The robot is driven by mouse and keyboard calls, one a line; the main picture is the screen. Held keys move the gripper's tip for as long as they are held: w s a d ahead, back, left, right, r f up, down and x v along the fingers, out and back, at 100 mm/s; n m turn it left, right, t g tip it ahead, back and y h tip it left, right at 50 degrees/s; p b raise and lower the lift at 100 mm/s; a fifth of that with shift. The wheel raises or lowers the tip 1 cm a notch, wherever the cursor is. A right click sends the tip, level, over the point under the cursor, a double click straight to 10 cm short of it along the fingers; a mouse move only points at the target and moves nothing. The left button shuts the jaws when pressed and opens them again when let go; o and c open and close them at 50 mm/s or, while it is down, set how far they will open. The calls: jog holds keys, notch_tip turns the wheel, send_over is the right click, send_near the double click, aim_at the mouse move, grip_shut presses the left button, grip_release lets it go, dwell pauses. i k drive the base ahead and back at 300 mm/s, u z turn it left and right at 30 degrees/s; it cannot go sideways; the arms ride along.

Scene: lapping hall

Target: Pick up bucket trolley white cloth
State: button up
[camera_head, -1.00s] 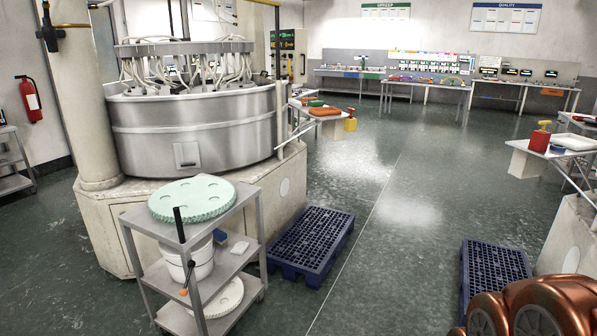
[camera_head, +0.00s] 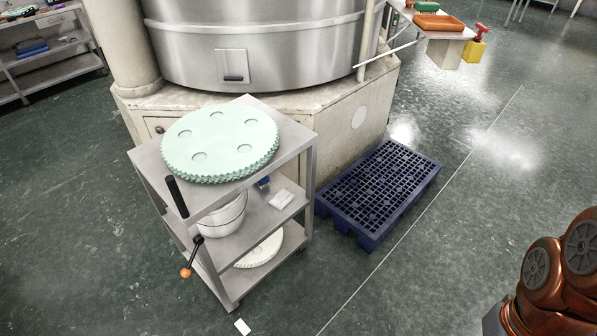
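The grey bucket trolley (camera_head: 296,138) stands left of centre, with three shelves. A small folded white cloth (camera_head: 282,199) lies flat on its middle shelf, near the right side. A white bucket (camera_head: 222,218) stands on the same shelf to the left of the cloth, partly hidden by the top shelf. A small blue object (camera_head: 263,182) lies just behind the cloth, mostly covered from view. My gripper is not in view; only copper-coloured parts of my arm show at the lower right.
A stack of pale green toothed discs (camera_head: 220,140) covers the top shelf, and a white disc (camera_head: 260,250) is on the bottom one. A handle with an orange knob (camera_head: 186,272) sticks out at front left. A blue pallet (camera_head: 380,185) lies to the right. Floor in front is mostly clear.

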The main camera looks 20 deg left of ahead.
aim_at(284, 197)
jog(key=i, duration=2.25)
jog(key=u, duration=3.55)
